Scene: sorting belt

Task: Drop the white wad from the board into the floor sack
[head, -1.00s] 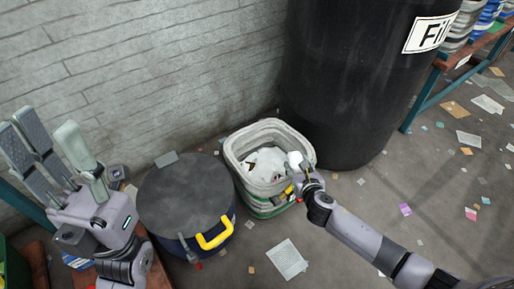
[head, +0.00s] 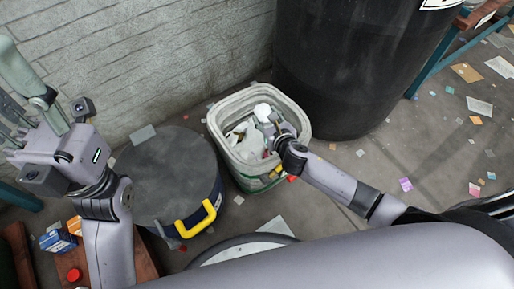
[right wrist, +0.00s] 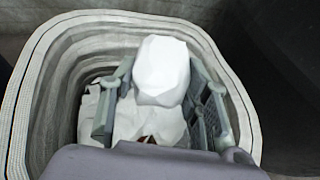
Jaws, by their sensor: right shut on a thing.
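The white wad (head: 263,111) is a faceted lump between the fingers of my right gripper (head: 269,122). That gripper is shut on the wad inside the mouth of the floor sack (head: 216,122). The sack is open, grey-white and woven, with a green band low down. White paper lies in it below the wad. In the right wrist view the wad (right wrist: 161,68) sits between the two grey fingers, with the sack's rim (right wrist: 38,75) around them. My left gripper (head: 24,88) is at the far left, empty, fingers apart, partly cut off by the frame.
A dark round bin (head: 168,170) with a yellow handle (head: 197,220) stands left of the sack. A large black barrel (head: 350,65) stands close behind it on the right. Paper scraps litter the floor. Small boxes (head: 57,240) sit on a wooden board at lower left.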

